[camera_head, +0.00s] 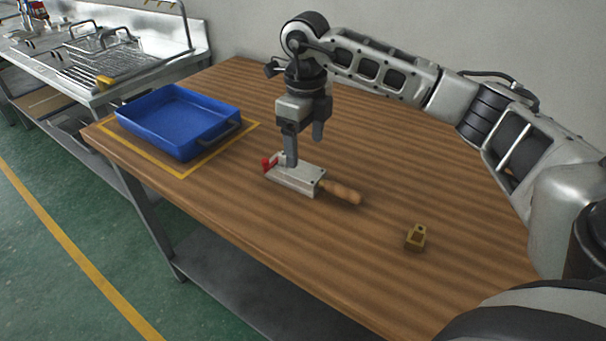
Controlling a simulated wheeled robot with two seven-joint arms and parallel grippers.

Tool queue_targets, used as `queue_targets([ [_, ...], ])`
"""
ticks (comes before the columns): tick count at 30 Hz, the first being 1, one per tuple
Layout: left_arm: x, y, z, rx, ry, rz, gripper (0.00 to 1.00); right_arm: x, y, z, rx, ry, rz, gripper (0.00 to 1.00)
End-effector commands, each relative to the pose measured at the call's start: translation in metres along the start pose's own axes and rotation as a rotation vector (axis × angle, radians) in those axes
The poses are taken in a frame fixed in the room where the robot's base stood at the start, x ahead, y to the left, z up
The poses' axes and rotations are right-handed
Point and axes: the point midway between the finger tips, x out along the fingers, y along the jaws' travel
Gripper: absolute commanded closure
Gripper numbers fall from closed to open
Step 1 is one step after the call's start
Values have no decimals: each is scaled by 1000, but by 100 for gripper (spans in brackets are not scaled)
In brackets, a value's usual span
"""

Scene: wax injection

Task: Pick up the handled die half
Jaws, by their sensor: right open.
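The handled die half (297,179) lies on the wooden table. It is a grey metal block with a brown wooden handle pointing right and a red piece at its left end. My right gripper (305,150) comes down over it from above, with its fingers pointing down. The fingers are apart, and the nearer fingertip is at the block's top; I cannot tell whether it touches. My left gripper is out of view.
A blue tray (195,142) sits inside a yellow taped outline at the table's left. A small brass block (415,237) stands on the table (330,265) to the right. A steel bench with wire racks (105,62) is at the far left. The table's middle back is clear.

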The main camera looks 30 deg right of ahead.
Motion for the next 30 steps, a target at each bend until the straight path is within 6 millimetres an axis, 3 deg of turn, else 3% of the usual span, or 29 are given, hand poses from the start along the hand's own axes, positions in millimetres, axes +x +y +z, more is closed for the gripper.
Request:
queue_targets([
  [3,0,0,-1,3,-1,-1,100,17,0,0,0,2,0,25],
  [11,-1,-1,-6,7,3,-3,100,36,2,0,0,2,2,25],
  [18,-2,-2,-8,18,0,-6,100,71,3,0,0,1,1,25],
  [27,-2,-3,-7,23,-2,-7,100,78,3,0,0,-1,1,25],
  [30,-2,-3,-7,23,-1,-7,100,77,3,0,0,-1,1,50],
])
